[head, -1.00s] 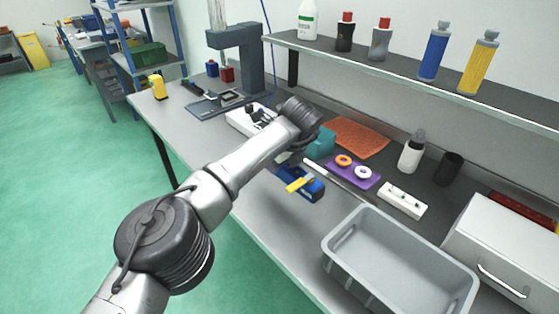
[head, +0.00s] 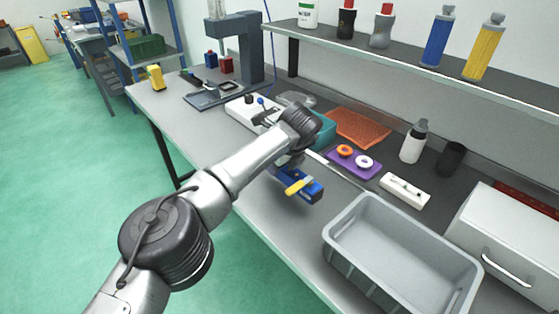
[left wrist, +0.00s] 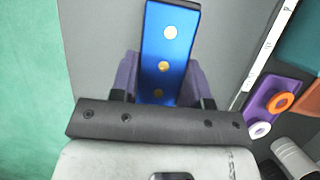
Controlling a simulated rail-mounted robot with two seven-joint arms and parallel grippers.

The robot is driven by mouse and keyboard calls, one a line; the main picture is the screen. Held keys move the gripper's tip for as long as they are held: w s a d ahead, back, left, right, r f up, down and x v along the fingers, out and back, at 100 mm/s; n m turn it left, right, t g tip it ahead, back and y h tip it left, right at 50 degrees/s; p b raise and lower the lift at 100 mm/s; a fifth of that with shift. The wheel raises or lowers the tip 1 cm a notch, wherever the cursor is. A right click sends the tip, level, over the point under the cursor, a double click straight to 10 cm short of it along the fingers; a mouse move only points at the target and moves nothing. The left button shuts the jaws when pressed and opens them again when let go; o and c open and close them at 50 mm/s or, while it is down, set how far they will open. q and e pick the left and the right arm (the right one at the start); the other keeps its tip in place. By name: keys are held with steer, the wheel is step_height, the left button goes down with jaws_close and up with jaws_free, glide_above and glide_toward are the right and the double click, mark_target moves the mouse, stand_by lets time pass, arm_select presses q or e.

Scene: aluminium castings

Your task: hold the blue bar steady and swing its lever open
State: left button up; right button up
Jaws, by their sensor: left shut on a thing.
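The blue bar (head: 313,190) is near the front edge of the bench in the head view. Its yellow lever (head: 299,186) shows on the near side, angled out from the bar. In the left wrist view the bar (left wrist: 168,45) runs up from between my fingers, with several round silver and gold spots on its face; the lever is not seen there. My left gripper (left wrist: 163,82) is shut on the bar, a purple finger on each side. In the head view my wrist hides most of this gripper. I cannot tell whether the bar touches the bench. My right gripper is not in view.
A grey crate (head: 338,254) stands to the right on the bench. Behind the bar lie a purple mat (head: 345,171) with orange and white rings, a white fixture (head: 405,191) and an orange cloth (head: 358,128). Bottles line the shelf.

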mark_target(279, 186)
arm_select(q)
steer(key=shift+f+b, duration=0.45)
steer(key=shift+f, duration=0.8)
steer(key=shift+f+b, duration=0.5)
steer(key=shift+f, duration=0.7)
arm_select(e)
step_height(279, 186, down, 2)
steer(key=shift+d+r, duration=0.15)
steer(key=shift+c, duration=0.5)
